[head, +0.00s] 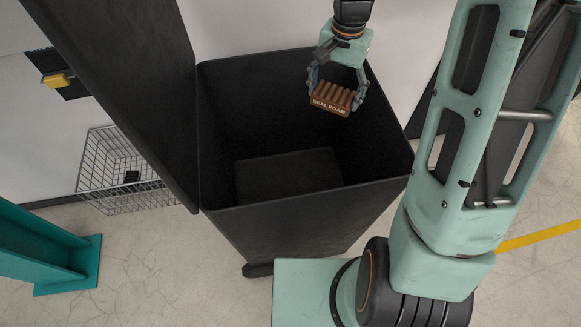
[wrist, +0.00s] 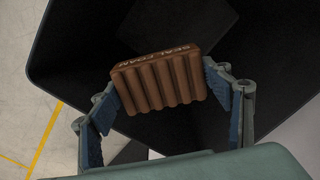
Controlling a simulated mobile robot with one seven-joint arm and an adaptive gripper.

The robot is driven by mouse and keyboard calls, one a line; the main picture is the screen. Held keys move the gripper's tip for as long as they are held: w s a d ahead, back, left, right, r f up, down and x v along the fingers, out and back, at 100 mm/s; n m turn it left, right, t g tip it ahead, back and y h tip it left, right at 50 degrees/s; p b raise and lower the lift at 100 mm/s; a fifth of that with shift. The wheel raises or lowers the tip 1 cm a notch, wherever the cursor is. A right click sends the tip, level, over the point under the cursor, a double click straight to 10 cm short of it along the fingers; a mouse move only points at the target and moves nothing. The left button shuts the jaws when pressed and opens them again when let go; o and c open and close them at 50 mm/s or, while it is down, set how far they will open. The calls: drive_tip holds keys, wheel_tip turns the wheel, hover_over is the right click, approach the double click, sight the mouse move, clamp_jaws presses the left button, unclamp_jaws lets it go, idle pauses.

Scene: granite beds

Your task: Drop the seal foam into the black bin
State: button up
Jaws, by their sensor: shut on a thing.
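The seal foam (head: 331,98) is a brown ribbed block with "SEAL FOAM" printed on its front. My gripper (head: 337,88) is shut on it, one finger at each side. The block hangs over the open mouth of the black bin (head: 300,195), towards its back right part. In the wrist view the seal foam (wrist: 160,82) sits between the blue-padded fingers of my gripper (wrist: 168,95), slightly tilted, with the dark inside of the bin (wrist: 90,50) behind it. The bin floor looks empty where it shows.
The bin's black lid (head: 130,75) stands open on the left. A wire basket (head: 120,170) with a small dark item hangs at the left wall, below a yellow-and-black fixture (head: 58,80). A teal stand (head: 50,255) is at lower left. A yellow floor line (head: 540,236) runs at right.

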drive_tip(key=w+a+f+m+p, duration=0.25)
drive_tip(key=w+a+m, duration=0.25)
drive_tip(key=a+m, duration=0.4)
wheel_tip(320, 180, down, 6)
drive_tip(key=d+b, duration=0.1)
drive_tip(key=b, duration=0.3)
drive_tip(key=shift+m, duration=0.3)
drive_tip(key=shift+d+f, duration=0.1)
drive_tip(key=o, duration=0.9)
drive_tip(key=shift+o, duration=0.2)
wheel_tip(320, 180, up, 12)
